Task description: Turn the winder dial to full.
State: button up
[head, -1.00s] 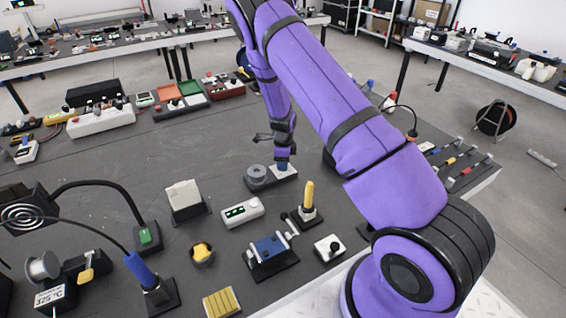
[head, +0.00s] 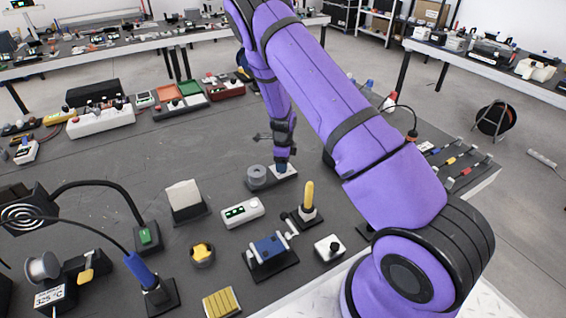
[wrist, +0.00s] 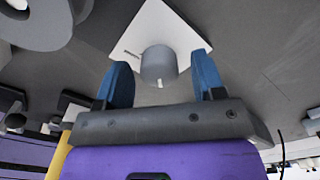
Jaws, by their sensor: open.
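The winder stands on the bench in the middle of the head view, with a grey spool (head: 257,175) at its left and a white plate (head: 290,174) at its right. In the wrist view the winder dial (wrist: 158,64) is a round grey knob with a pale mark on its side nearest my gripper. It sits on the white plate (wrist: 185,38) marked with small print. My gripper (wrist: 162,67) is open, with one blue finger on each side of the dial and visible gaps between. In the head view my gripper (head: 281,166) is over the white plate and hides the dial.
The grey spool (wrist: 35,22) is close to the left of my gripper. A white box with a green display (head: 243,212) and a yellow-handled tool (head: 308,200) stand nearer the front edge.

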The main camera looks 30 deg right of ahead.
jog(key=shift+r, duration=0.1)
notch_tip(320, 180, up, 11)
jog(key=shift+f, duration=0.2)
dwell(0.6)
jog(key=s+a+r+n+t+y, duration=0.15)
jog(key=s+r+n, duration=0.25)
jog(key=r, duration=0.5)
jog(key=s+a+r+n, duration=0.3)
jog(key=s+r+n, duration=0.1)
jog(key=r, duration=0.4)
jog(key=s+a+r+n+t+y, duration=0.1)
jog(key=s+a+r+n, duration=0.3)
jog(key=r, duration=0.5)
jog(key=s+r+n+t, duration=0.1)
jog(key=s+r+n, duration=0.2)
jog(key=s, duration=0.5)
jog(key=s+r+n+h, duration=0.1)
jog(key=s+r+n, duration=0.3)
jog(key=s, duration=0.5)
jog(key=s+a+r+n+t+h, duration=0.1)
jog(key=s+r+n, duration=0.3)
jog(key=s+n, duration=0.3)
jog(key=shift+s+t, duration=0.35)
jog(key=shift+s, duration=0.4)
